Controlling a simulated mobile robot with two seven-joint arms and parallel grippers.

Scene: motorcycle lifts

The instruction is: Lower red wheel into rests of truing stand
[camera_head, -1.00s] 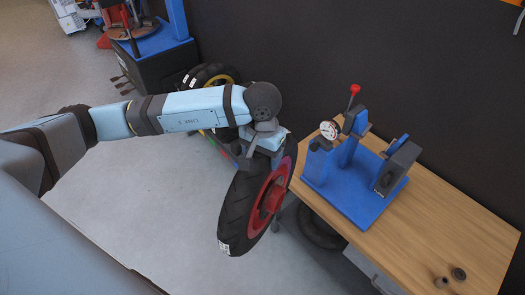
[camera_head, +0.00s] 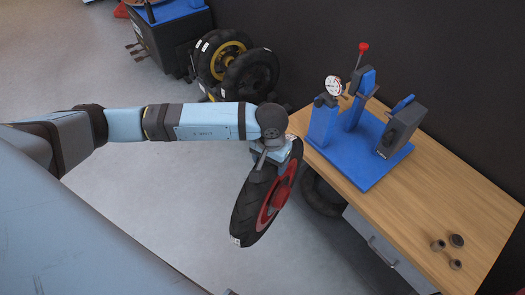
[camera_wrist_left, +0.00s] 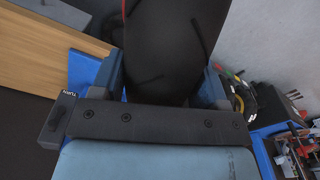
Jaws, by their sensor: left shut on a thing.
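The red wheel (camera_head: 268,200), with a black tyre and red rim, hangs upright from my left gripper (camera_head: 270,152), left of the bench and above the floor. My left gripper is shut on the tyre's top edge. In the left wrist view the black tyre (camera_wrist_left: 165,50) sits between the fingers of my left gripper (camera_wrist_left: 165,85). The blue truing stand (camera_head: 365,165) stands on the bench, right of the wheel and apart from it. It has blue uprights, a white dial gauge and a red-knobbed lever. Its rests are too small to make out. My right gripper is out of view.
The wooden bench (camera_head: 430,200) has several small dark cylindrical parts (camera_head: 438,246) near its front right. A rack of spare wheels (camera_head: 225,62) stands behind. Another tyre (camera_head: 320,195) is under the bench. Floor left of the bench is clear.

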